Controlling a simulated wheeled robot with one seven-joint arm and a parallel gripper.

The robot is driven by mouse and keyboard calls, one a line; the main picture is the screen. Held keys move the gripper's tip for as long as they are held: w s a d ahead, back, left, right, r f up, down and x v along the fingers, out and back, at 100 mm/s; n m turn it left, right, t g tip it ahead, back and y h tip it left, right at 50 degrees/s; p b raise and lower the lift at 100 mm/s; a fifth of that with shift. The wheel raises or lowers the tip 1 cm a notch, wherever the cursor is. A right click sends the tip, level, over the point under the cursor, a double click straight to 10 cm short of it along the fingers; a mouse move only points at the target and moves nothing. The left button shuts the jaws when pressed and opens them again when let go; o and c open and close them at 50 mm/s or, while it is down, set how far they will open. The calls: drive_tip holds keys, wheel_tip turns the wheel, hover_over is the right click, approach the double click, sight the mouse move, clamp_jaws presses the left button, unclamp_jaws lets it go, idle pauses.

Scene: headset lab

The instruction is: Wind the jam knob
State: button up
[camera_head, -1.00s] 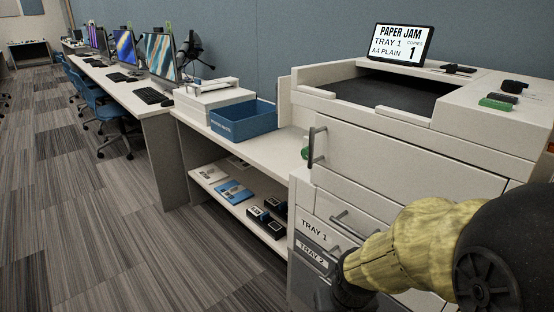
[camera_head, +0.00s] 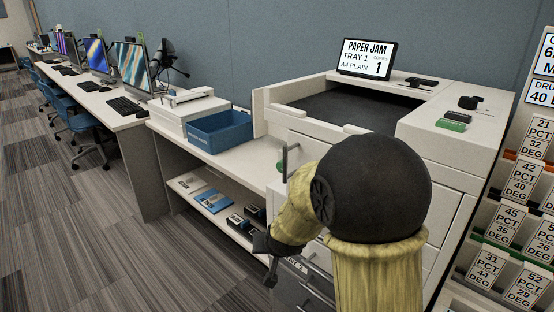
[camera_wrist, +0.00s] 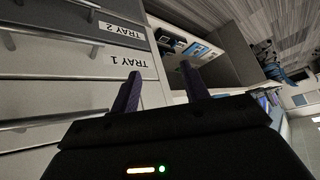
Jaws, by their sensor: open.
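The copier (camera_head: 430,168) stands at the right, its screen (camera_head: 367,58) reading "PAPER JAM, TRAY 1". A small green knob (camera_head: 280,166) sticks out from the copier's left side, beside the front door handle (camera_head: 286,160); it is partly seen. I cannot make it out in the wrist view. My gripper (camera_head: 271,279) is low in front of the copier's left corner, below the knob and apart from it. In the wrist view my gripper (camera_wrist: 160,70) has its two fingers spread with nothing between them, near the Tray 1 drawer (camera_wrist: 85,100).
A side table (camera_head: 190,150) with a blue bin (camera_head: 220,131) and a lower shelf of boxes (camera_head: 236,221) adjoins the copier on the left. A rack of labelled cards (camera_head: 515,190) stands at the right. The carpet (camera_head: 90,255) at the left is clear.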

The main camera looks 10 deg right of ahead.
sight(280, 168)
drive_tip(key=w+a+r+m+t+h+p, duration=0.2)
drive_tip(key=w+a+r+t+h+p, duration=0.15)
drive_tip(key=w, duration=0.45)
drive_tip(key=w+a+r+m+t+h+p, duration=0.25)
drive_tip(key=w+r+p, duration=0.25)
drive_tip(key=w, duration=0.3)
drive_tip(key=s+a+m+g+h+p, duration=0.1)
drive_tip(key=h+p, duration=0.1)
drive_tip(key=h, duration=0.1)
drive_tip(key=s+a+m+g+h+p, duration=0.1)
drive_tip(key=m+h+p, duration=0.1)
drive_tip(key=h, duration=0.1)
drive_tip(key=s+m+g+h+p, duration=0.1)
drive_tip(key=s+h+p, duration=0.1)
drive_tip(key=h+p, duration=0.1)
drive_tip(key=shift+a+r+m, duration=0.35)
drive_tip(key=shift+a+r, duration=0.05)
drive_tip(key=p+x, duration=0.1)
drive_tip(key=x, duration=1.6)
drive_tip(key=shift+w+d+r, duration=0.1)
drive_tip(key=shift+d, duration=0.15)
